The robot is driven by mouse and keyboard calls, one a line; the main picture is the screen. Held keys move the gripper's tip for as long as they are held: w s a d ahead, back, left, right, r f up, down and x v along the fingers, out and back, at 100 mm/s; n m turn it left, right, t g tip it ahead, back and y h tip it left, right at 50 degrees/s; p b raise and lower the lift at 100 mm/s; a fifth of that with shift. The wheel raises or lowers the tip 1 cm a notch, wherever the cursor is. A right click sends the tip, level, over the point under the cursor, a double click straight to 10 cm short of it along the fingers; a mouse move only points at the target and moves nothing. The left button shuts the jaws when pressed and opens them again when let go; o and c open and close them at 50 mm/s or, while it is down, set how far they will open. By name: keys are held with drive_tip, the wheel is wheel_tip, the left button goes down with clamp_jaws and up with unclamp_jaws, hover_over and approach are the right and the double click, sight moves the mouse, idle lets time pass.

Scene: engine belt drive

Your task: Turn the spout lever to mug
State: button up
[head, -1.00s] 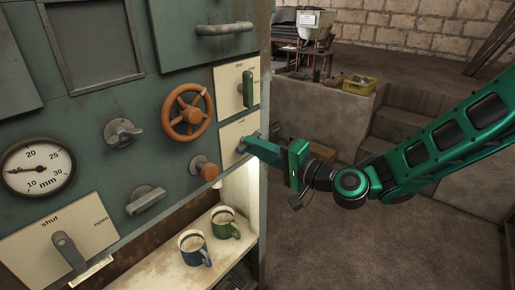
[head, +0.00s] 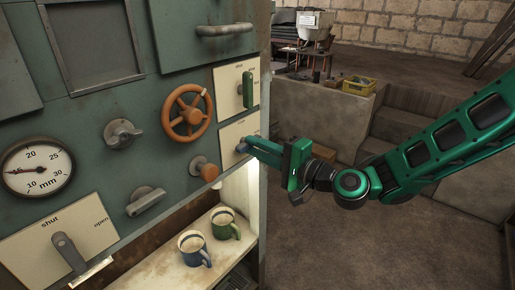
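The spout lever is probably the blue-grey handle (head: 241,148) on the lower cream plate (head: 229,132) at the right end of the green machine panel. The label on that plate is too small to read. My gripper (head: 249,144) reaches in from the right with its fingers at this handle and hides part of it. I cannot tell whether the fingers are closed on it. A blue mug (head: 194,250) and a green mug (head: 226,224) stand upright in the lit recess below.
A green lever (head: 247,88) on the plate above and an orange knob (head: 205,170) below are close to my gripper. An orange handwheel (head: 187,117), a gauge (head: 37,168) and a shut/open lever (head: 70,252) are further left. The floor at right is clear.

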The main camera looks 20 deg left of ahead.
drive_tip(key=o, duration=0.3)
drive_tip(key=shift+w+d+f, duration=0.2)
drive_tip(key=shift+w, duration=0.1)
drive_tip(key=shift+o, duration=0.2)
drive_tip(key=shift+s+a+r, duration=0.1)
drive_tip(key=shift+s+a, duration=0.05)
drive_tip(key=shift+s, duration=0.05)
drive_tip(key=v, duration=1.1)
drive_tip(key=shift+w, duration=0.15)
